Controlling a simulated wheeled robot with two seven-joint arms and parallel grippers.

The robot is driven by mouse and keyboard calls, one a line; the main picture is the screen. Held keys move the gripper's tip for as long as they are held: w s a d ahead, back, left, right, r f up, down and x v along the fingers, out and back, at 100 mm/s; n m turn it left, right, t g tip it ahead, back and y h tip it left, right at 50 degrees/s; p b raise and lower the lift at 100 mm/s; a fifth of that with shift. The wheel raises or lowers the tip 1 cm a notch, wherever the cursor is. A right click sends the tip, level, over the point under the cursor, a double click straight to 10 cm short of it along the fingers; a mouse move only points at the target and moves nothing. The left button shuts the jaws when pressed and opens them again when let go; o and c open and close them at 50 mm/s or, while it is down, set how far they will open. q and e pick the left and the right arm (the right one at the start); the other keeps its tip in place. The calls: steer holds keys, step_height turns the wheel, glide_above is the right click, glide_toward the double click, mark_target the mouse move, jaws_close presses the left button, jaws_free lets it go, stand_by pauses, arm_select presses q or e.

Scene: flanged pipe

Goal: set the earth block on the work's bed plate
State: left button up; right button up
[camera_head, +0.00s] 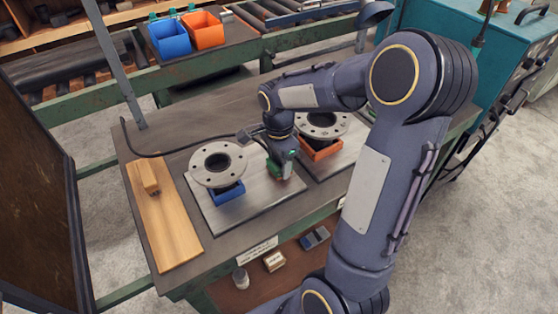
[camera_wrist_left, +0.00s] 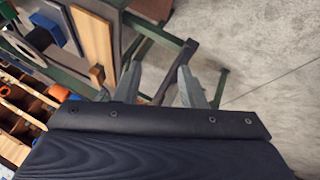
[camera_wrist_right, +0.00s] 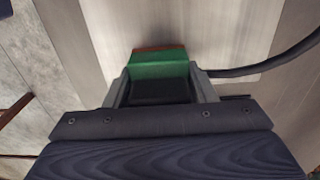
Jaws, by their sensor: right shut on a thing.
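The earth block (camera_head: 274,170) is green with a dark cable. In the right wrist view the block (camera_wrist_right: 160,65) has a brown far edge and sits between the fingers. My right gripper (camera_head: 284,158) is shut on it, low over the right part of a grey bed plate (camera_head: 245,205). I cannot tell whether the block touches the plate. This plate bears a flange (camera_head: 218,152) on a blue stand (camera_head: 227,193), left of the block. A second grey plate (camera_head: 342,160) bears a flange on an orange stand (camera_head: 322,150). My left gripper (camera_wrist_left: 163,90) is open and empty, away from the plates.
A wooden board (camera_head: 170,225) with a small wood block lies at the bench's left. The black cable (camera_head: 175,152) crosses the bench behind the left flange. Blue (camera_head: 170,38) and orange (camera_head: 204,30) bins stand behind. A teal machine is at the right.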

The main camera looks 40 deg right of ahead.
steer(key=shift+f+b, duration=0.45)
steer(key=shift+f, duration=0.1)
steer(key=o, duration=1.1)
steer(key=shift+c, duration=0.2)
step_height(320, 180, up, 7)
steer(key=shift+r, duration=0.2)
steer(key=shift+r+p, duration=0.3)
step_height(320, 180, up, 9)
steer(key=p, duration=0.8)
steer(key=shift+f, duration=0.1)
